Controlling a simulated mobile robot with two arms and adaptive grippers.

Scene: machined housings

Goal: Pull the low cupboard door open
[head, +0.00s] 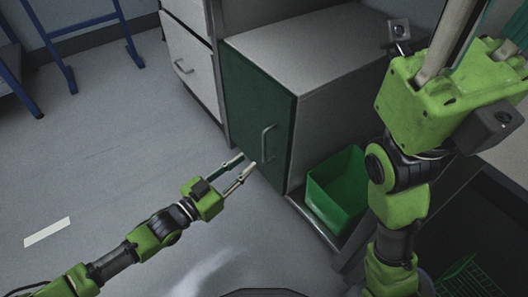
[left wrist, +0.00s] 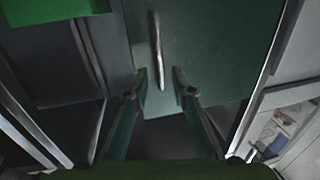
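The low cupboard has a dark green door (head: 252,105) that looks shut, with a grey upright bar handle (head: 266,143) near its right edge. In the left wrist view the handle (left wrist: 157,50) stands ahead of the fingers, its lower end in line with the gap between them. My left gripper (head: 247,161) is open and empty, just in front of the door beside the handle's lower part. Whether a finger touches the handle I cannot tell. My right gripper (head: 450,90) is raised at the upper right; its fingers run out of the frame.
A green bin (head: 338,188) stands close to the right of the door on a low shelf. A grey drawer unit (head: 190,68) adjoins at the left. Blue stands (head: 68,75) are at the far left. The grey floor (head: 110,150) left of the cupboard is clear.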

